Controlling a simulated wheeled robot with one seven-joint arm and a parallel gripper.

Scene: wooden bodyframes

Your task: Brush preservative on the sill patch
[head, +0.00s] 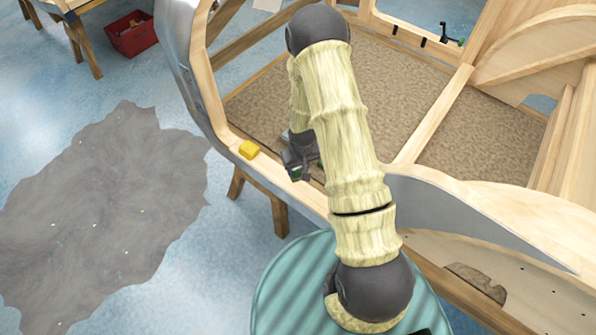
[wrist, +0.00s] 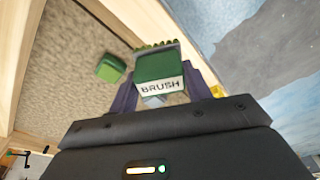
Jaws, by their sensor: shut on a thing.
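My gripper (head: 297,165) is low over the near wooden sill (head: 287,196) of the bodyframe in the head view. In the wrist view my gripper (wrist: 163,92) is shut on a green block-shaped brush (wrist: 158,66) with a white label reading BRUSH. Its green bristles point away from the gripper, toward the wooden sill (wrist: 128,14); I cannot tell whether they touch it. A small green block (wrist: 111,68) lies on the brown floor panel beside the brush. I cannot make out a distinct patch on the sill.
A yellow block (head: 249,149) sits on the sill, left of my gripper. Wooden posts and rails frame the brown floor panel (head: 390,85). A trestle leg (head: 279,214) stands below the sill. A red bin (head: 131,34) and a grey floor stain (head: 105,215) are at left.

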